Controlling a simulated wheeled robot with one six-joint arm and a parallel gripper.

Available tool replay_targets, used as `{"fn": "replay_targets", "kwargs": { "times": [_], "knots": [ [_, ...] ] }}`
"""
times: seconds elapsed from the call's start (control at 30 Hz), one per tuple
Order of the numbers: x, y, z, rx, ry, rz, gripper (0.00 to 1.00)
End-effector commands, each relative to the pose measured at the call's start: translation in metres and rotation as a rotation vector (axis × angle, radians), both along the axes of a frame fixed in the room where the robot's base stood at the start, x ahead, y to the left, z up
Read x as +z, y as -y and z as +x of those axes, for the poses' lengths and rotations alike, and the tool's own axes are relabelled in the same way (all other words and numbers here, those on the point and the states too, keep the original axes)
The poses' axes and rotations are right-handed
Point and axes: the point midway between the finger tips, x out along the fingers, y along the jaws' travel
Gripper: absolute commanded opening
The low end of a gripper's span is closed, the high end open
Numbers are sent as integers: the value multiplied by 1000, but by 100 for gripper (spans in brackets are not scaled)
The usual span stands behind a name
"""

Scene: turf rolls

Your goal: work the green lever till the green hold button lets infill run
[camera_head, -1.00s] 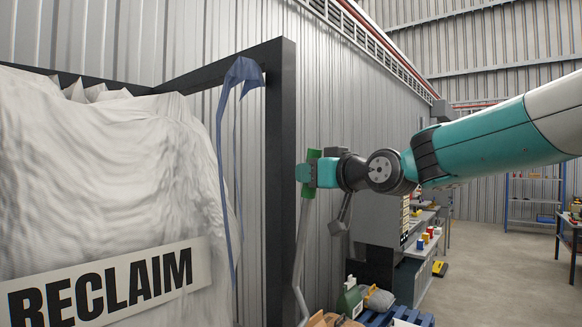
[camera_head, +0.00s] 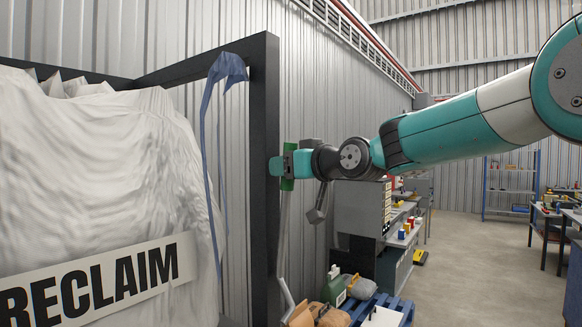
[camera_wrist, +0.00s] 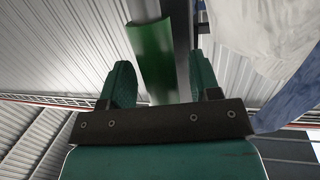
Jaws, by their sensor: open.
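The green lever's grip (camera_head: 288,183) is a green sleeve on a grey rod, close to the dark frame post in the head view. The rod runs down below it and bends near the bottom. My gripper (camera_head: 279,166) is at the sleeve, its jaws open. In the wrist view the green sleeve (camera_wrist: 152,62) stands between the two teal fingers of my gripper (camera_wrist: 162,86), with a gap visible to the right finger. Whether either finger touches it I cannot tell. I do not see a green hold button in either view.
A white bag (camera_head: 90,180) with a RECLAIM sign (camera_head: 95,283) hangs in the dark frame (camera_head: 265,120) at left. A blue strap (camera_head: 207,130) hangs beside it. A blue pallet (camera_head: 398,306) with sacks and a green can stands low. Open floor (camera_head: 470,270) lies right.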

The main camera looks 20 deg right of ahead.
Motion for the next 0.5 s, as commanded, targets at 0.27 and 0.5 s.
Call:
{"fn": "replay_targets", "kwargs": {
  "times": [0.27,0.5],
  "knots": [
    [-1,13,-24,-3,3,0,57],
    [3,40,-79,-6,5,-2,57]
  ]
}}
